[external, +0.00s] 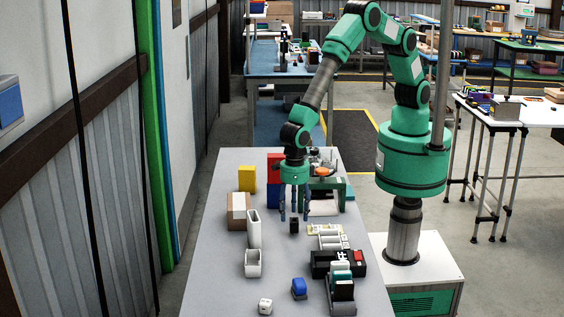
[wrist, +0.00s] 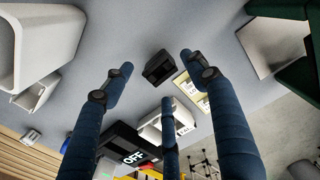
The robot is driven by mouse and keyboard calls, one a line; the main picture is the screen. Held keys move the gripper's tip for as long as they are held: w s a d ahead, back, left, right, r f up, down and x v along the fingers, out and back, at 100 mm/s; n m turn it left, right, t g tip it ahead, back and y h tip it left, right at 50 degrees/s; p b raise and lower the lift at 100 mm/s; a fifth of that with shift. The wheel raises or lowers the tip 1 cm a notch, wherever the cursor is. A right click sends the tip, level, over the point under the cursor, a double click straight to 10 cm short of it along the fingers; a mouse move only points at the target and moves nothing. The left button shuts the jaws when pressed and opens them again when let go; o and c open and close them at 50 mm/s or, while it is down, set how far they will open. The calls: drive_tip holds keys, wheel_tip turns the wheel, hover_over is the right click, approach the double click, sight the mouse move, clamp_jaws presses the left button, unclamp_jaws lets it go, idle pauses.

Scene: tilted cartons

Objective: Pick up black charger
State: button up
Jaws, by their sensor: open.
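The black charger (external: 294,226), a small dark block, stands on the grey table below my gripper (external: 294,215). In the wrist view the charger (wrist: 159,67) shows between the spread blue fingertips, apart from them. My gripper is open and empty, with its fingers pointing down above the charger. I cannot tell the exact height gap.
A tall white container (external: 254,229) and a small white bin (external: 253,263) stand to the left. A white holder (external: 327,238) and black boxes (external: 322,262) lie to the right. Brown boxes (external: 237,211), a yellow block (external: 247,178) and a green-framed stand (external: 345,190) are farther back.

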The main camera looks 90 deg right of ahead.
sight(294, 224)
idle(0.3)
drive_tip(key=shift+f+b, duration=0.5)
drive_tip(key=shift+f, duration=2.15)
drive_tip(key=shift+c, duration=0.5)
drive_tip(key=c, duration=1.3)
